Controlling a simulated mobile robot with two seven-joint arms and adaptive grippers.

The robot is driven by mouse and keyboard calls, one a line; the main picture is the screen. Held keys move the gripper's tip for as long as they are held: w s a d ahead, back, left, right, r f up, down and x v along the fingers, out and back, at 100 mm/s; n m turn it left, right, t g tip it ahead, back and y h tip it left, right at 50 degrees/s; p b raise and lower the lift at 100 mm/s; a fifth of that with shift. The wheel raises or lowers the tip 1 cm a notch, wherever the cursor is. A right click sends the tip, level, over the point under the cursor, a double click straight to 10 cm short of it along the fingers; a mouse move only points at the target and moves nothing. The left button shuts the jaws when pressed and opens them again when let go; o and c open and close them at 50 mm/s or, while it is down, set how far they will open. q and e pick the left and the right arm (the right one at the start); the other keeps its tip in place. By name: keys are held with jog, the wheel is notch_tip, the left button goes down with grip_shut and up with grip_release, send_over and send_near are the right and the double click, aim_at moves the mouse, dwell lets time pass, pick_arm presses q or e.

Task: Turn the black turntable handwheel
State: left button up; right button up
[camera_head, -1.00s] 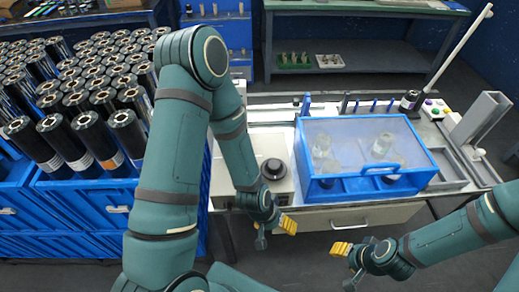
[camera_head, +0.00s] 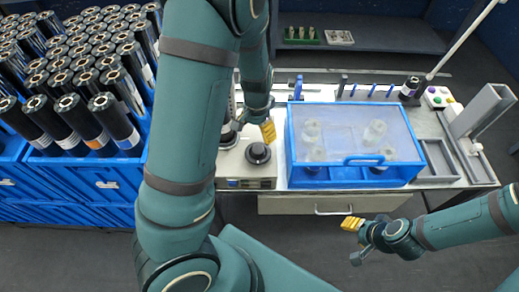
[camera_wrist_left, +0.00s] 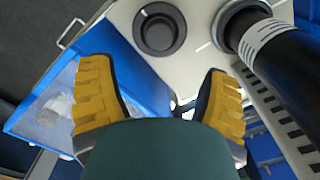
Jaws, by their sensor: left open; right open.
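The black turntable handwheel (camera_head: 258,153) is a round black knob on the pale machine top, left of the blue-framed clear box. It also shows in the left wrist view (camera_wrist_left: 159,29), near the top centre. My left gripper (camera_head: 262,126) is just beyond the handwheel in the head view, apart from it as far as I can tell. In the left wrist view its yellow-padded fingers (camera_wrist_left: 160,100) are spread with nothing between them. My right gripper (camera_head: 352,224) is in front of the bench at the lower right, empty and away from the handwheel.
The blue-framed clear box (camera_head: 352,185) with several jars stands right of the handwheel. A black roll (camera_wrist_left: 285,60) stands close beside the handwheel. Blue crates (camera_head: 60,180) of black rolls fill the left. A control box with buttons (camera_head: 440,98) is at the right.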

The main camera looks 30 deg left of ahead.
aim_at(258, 150)
pick_arm(q)
notch_tip(258, 150, down, 11)
jog(key=b, duration=0.2)
jog(key=shift+b, duration=0.3)
jog(key=shift+s+d, duration=0.1)
jog(key=c, duration=1.2)
